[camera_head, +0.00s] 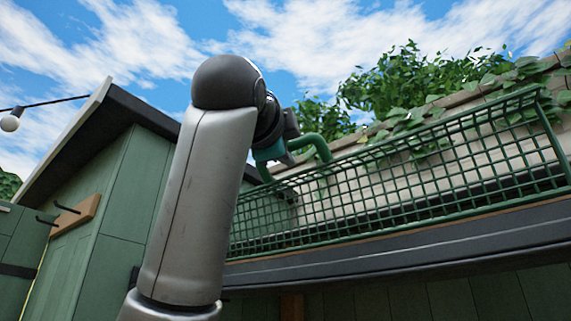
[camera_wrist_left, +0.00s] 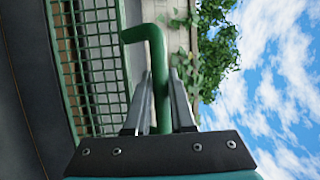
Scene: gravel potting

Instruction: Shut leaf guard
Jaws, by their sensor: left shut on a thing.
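The leaf guard (camera_head: 400,172) is a long green wire-mesh panel with a green frame. In the head view it stands raised and slanted above a dark ledge, which runs along its lower edge. Its green bent-tube handle (camera_head: 322,146) is near the upper left end of the mesh. My left gripper (camera_head: 287,149) is at this handle, partly hidden by my wrist. In the left wrist view my left gripper (camera_wrist_left: 162,85) is shut on the handle (camera_wrist_left: 156,52), whose tube runs between the two fingers. The mesh (camera_wrist_left: 95,65) lies left of the fingers. My right gripper is not in view.
The dark ledge (camera_head: 400,247) tops a green plank wall. Behind the mesh is a pale wall with ivy (camera_head: 405,85) over its top. A green shed (camera_head: 115,185) with a dark roof edge and a wooden hook rail (camera_head: 76,214) stands left of my arm. Open sky is above.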

